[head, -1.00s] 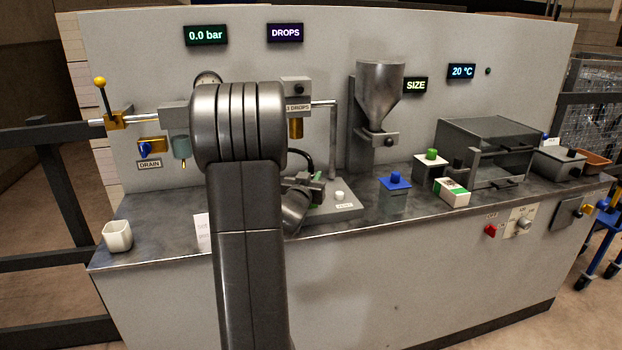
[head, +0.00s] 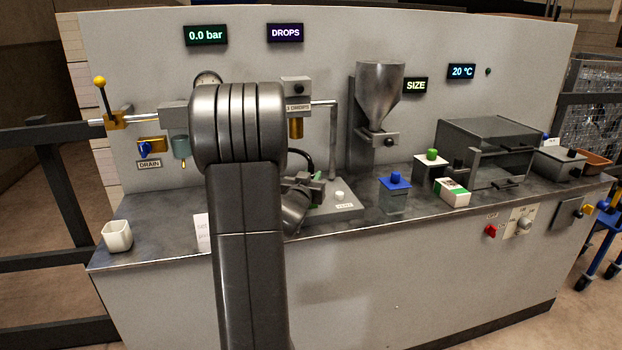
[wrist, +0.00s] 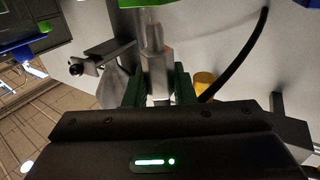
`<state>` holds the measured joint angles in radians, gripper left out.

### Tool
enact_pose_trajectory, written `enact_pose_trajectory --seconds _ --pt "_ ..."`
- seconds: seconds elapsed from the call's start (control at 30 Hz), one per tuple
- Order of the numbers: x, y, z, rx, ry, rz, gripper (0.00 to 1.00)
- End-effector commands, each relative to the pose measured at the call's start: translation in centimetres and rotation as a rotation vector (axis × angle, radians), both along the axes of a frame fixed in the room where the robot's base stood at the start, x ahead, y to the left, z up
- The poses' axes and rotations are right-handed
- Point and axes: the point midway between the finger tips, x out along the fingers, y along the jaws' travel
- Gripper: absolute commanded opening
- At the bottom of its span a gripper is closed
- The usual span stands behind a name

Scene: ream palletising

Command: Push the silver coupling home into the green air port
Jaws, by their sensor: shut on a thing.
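The silver coupling (wrist: 154,68) stands between the two green-faced fingers of my gripper (wrist: 158,88) in the wrist view. My gripper is shut on it. A narrower silver stem runs from the coupling toward a green part (wrist: 140,3) at the top edge, which looks like the green air port. The port is mostly cut off there, and I cannot tell how deep the stem sits in it. In the head view my gripper (head: 311,184) is low over the grey base plate on the bench, and my arm hides much of this spot.
A black hose (wrist: 238,58) curves to the right of the coupling. A grey bracket (wrist: 108,50) stands at its left. On the bench are a white cup (head: 117,236), a blue-topped block (head: 395,190) and a green-white box (head: 452,192). The gauge display (head: 206,35) reads 0.0 bar.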

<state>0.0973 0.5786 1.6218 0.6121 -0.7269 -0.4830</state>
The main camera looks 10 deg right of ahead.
Motion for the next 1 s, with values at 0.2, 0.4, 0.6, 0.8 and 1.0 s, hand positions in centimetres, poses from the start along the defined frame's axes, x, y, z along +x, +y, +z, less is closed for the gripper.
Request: enact_pose_trajectory --seconds 0.2,0.4,0.6,0.8,1.0 --pt "0.0 0.0 0.0 0.0 -0.001 0.0 0.0" --pt "0.0 0.0 -0.2 0.0 -0.001 0.0 0.0" --pt "0.0 0.0 -0.8 0.0 -0.001 0.0 0.0" --pt "0.0 0.0 -1.3 0.0 -0.001 0.0 0.0" --pt "0.0 0.0 -1.8 0.0 -0.001 0.0 0.0"
